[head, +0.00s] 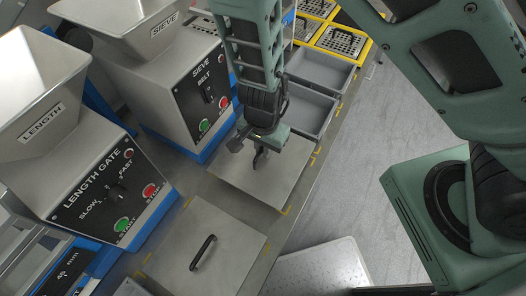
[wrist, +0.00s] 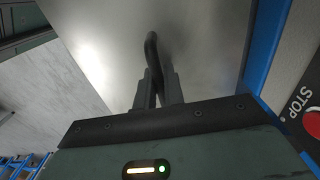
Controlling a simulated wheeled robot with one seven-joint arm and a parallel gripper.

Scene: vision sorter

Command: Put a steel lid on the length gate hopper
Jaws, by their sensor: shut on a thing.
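My gripper (head: 261,160) is shut on the black handle (wrist: 152,50) of a steel lid (head: 285,180), a flat square plate under the fingers. The lid's plain metal face (wrist: 110,40) fills much of the wrist view. I cannot tell whether this lid rests on the bench or hangs just above it. A second steel lid (head: 235,238) with a black bar handle lies flat nearer the camera. The length gate hopper (head: 55,70), a steel funnel labelled LENGTH, stands at the left above its control panel (head: 100,195); its top looks open.
The sieve hopper (head: 125,25) and its panel (head: 205,95) stand behind, left of my gripper. Grey bins (head: 315,75) and yellow-framed trays (head: 343,42) lie beyond the held lid. A pale perforated plate (head: 320,270) is at the bottom; floor is clear at right.

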